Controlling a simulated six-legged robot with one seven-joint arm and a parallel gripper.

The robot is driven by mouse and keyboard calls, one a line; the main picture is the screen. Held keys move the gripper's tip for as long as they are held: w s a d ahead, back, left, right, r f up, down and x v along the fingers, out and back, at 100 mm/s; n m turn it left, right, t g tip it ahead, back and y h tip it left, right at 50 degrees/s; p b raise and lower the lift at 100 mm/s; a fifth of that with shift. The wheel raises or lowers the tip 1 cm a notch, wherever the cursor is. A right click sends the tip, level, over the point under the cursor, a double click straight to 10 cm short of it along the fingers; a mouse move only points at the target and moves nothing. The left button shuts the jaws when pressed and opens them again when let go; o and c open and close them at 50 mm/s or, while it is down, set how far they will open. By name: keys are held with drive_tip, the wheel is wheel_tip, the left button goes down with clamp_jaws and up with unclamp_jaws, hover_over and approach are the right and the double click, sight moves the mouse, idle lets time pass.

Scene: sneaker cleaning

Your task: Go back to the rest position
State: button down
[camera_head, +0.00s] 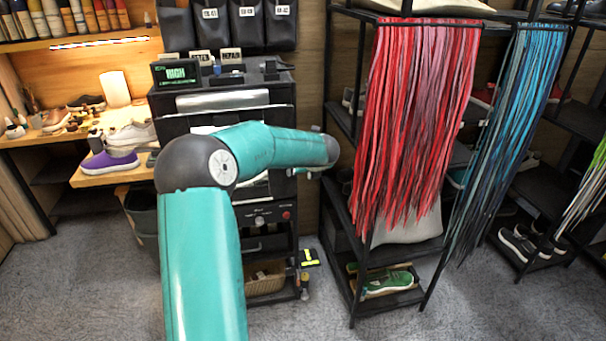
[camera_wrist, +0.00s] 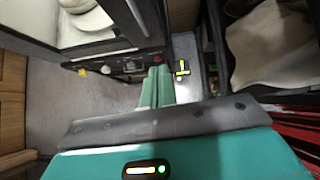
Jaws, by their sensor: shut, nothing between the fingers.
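My teal arm rises from the bottom of the head view and bends right at a dark joint. Its far end hangs in front of the black machine (camera_head: 225,108) and left of the shelf rack (camera_head: 345,245). My gripper (camera_wrist: 160,72) shows in the wrist view as two teal fingers side by side, shut and empty. It is hard to make out in the head view. Below the fingertips in the wrist view are the grey floor (camera_wrist: 95,115) and the machine's front panel (camera_wrist: 120,66).
Red laces (camera_head: 415,120) and blue laces (camera_head: 515,110) hang from the rack on the right. A green shoe (camera_head: 388,283) sits on its low shelf. A purple shoe (camera_head: 108,163) stands on the left bench (camera_head: 95,180). Carpet at the front left and front right is clear.

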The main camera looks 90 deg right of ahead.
drive_tip(key=shift+v, duration=1)
